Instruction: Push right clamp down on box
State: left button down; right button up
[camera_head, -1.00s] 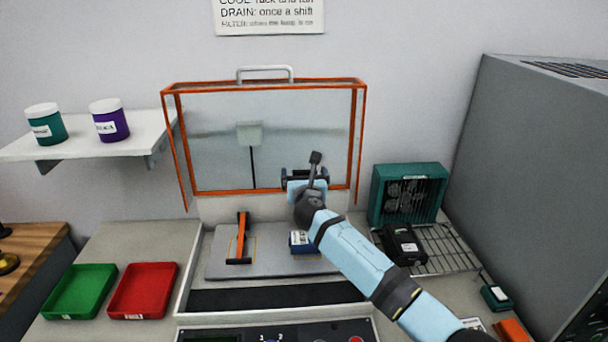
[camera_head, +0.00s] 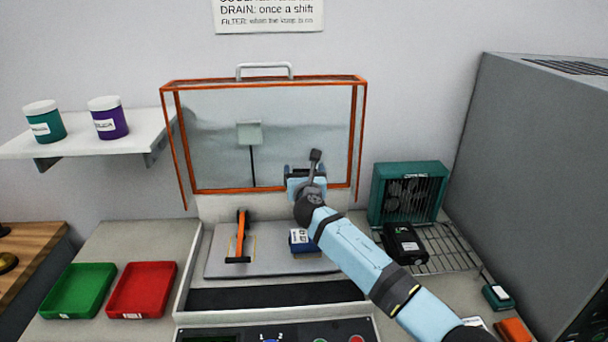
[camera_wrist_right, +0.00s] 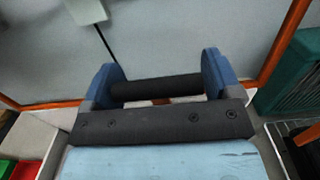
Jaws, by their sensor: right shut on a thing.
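A small dark blue box (camera_head: 301,247) with a white label sits on the grey plate (camera_head: 270,262), partly behind my right arm. The left clamp (camera_head: 240,238), an orange bar with black ends, lies low over the plate's left part. My right gripper (camera_head: 305,174) is above and behind the box, in front of the clear panel. In the right wrist view its blue fingers (camera_wrist_right: 165,80) stand at either end of a black crossbar (camera_wrist_right: 155,88), apparently the right clamp's handle, and are shut on it. The rest of that clamp is mostly hidden. My left gripper is out of view.
An orange-framed clear hood (camera_head: 265,80) stands raised behind the plate. A teal fan unit (camera_head: 408,190) and a black device (camera_head: 404,244) on a wire rack are to the right. Green (camera_head: 78,290) and red (camera_head: 142,290) trays are at left. A control panel (camera_head: 290,332) is in front.

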jog(key=s+t+b, duration=0.1)
jog(key=b, duration=0.2)
jog(key=s+f+t+b, duration=0.1)
jog(key=s+b, duration=0.1)
jog(key=b, duration=0.2)
jog(key=s+f+t+b, duration=0.1)
jog(key=s+t+b, duration=0.1)
jog(key=b, duration=0.1)
jog(key=shift+s+b, duration=0.3)
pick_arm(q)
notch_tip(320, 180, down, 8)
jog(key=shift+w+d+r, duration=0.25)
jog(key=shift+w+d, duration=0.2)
pick_arm(e)
jog(key=shift+v, duration=1.2)
jog(key=shift+f, duration=0.2)
